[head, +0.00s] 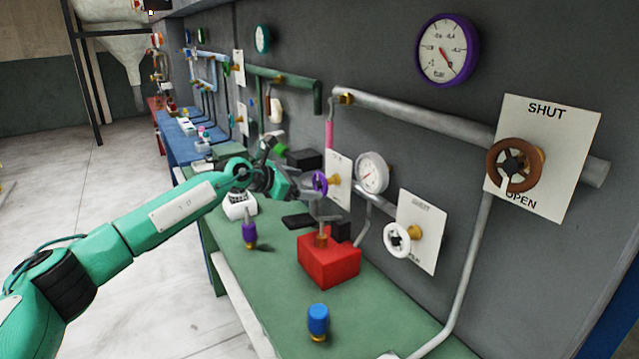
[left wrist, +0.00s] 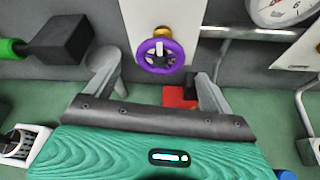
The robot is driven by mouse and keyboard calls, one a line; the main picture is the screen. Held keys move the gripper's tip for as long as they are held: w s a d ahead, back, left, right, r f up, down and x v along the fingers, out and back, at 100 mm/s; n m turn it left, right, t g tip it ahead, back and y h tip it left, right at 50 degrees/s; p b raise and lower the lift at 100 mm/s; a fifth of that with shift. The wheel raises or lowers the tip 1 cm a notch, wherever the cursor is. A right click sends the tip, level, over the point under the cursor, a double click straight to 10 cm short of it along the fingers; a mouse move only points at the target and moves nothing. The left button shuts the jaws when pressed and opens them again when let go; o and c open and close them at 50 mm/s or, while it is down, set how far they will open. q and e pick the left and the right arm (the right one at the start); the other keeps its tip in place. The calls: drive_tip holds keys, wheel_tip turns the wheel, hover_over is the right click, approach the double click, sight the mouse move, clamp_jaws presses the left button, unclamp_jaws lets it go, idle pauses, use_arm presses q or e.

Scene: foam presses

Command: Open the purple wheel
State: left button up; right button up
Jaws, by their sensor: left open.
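The purple wheel (head: 320,184) sits on a brass stem in front of a white plate (head: 339,178) on the grey wall, above the green bench. It also shows in the left wrist view (left wrist: 158,57), upper middle, facing the camera, with a pale mark on its upper part. My left gripper (head: 302,186) is beside the wheel in the head view. In the left wrist view its two fingers (left wrist: 157,82) are spread, and the wheel appears between and beyond them. No contact can be made out. The plate's lettering is too small to read. My right gripper is not in view.
A red block (head: 328,262), a blue-capped item (head: 318,319) and a purple-capped item (head: 249,235) stand on the green bench (head: 275,285). A white wheel (head: 397,240), a brown wheel (head: 514,165), gauges (head: 372,173) and pipes line the wall. A black block (left wrist: 60,40) is left of the fingers.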

sight(318, 186)
use_arm(q)
drive_tip(key=x, duration=0.5)
drive_tip(key=shift+s, duration=0.1)
drive_tip(key=shift+d+f, duration=0.1)
drive_tip(key=shift+d, duration=0.1)
drive_tip(key=shift+w+d, duration=0.1)
drive_tip(key=shift+w, duration=0.15)
drive_tip(key=shift+c, duration=0.3)
drive_tip(key=c, duration=0.9)
drive_tip(key=shift+f, duration=0.1)
drive_tip(key=shift+c, duration=0.2)
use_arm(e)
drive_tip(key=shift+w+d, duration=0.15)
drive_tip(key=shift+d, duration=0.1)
